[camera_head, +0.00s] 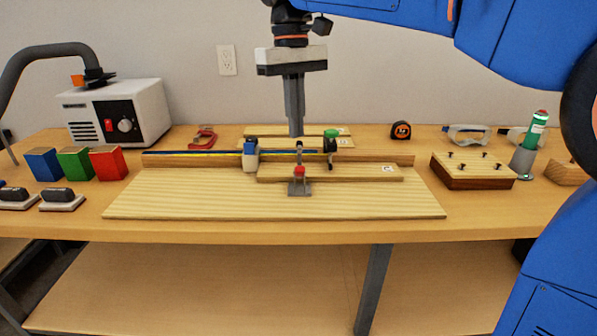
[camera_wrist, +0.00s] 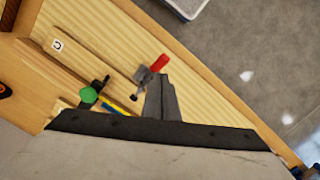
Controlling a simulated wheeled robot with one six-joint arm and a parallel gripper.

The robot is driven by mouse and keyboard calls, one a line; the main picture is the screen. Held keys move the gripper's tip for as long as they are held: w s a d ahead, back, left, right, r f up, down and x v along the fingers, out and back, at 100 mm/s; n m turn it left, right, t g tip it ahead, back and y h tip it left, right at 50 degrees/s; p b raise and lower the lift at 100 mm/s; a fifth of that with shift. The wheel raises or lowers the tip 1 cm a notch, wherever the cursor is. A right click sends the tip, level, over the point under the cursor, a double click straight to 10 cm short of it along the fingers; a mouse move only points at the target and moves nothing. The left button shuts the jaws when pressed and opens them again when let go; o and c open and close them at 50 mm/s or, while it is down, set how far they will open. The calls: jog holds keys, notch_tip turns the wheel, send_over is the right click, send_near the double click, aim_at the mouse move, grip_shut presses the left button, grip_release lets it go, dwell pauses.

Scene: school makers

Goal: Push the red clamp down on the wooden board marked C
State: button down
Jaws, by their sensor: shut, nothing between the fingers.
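The wooden board marked C (camera_head: 345,174) lies on the larger pale base board, with its white label (camera_head: 387,169) near the right end; the label also shows in the wrist view (camera_wrist: 57,45). The red clamp (camera_head: 300,171) has a grey metal body and a red handle, and sits at the front edge of the marked board. In the wrist view its red handle (camera_wrist: 159,63) points away from the board. I cannot tell whether its tip touches the board. My gripper (camera_head: 295,133) points down, shut and empty, above the back of the fixture. Its fingers (camera_wrist: 161,82) appear beside the clamp in the wrist view.
A brown wooden block with pegs (camera_head: 472,180) is at the right, coloured boxes (camera_head: 76,163) at the left. The base board's front (camera_head: 220,202) is clear.

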aim_at(298, 171)
jog(key=shift+s+d+f, duration=0.15)
jog(key=shift+s+f, duration=0.05)
jog(key=shift+f, duration=1.55)
jog(key=shift+s+d+f, duration=0.1)
jog(key=shift+s+f, duration=0.05)
jog(key=shift+f, duration=3.8)
jog(key=w, duration=0.1)
jog(key=w+a+r, duration=0.1)
jog(key=shift+w+a, duration=0.25)
jog(key=shift+w, duration=0.1)
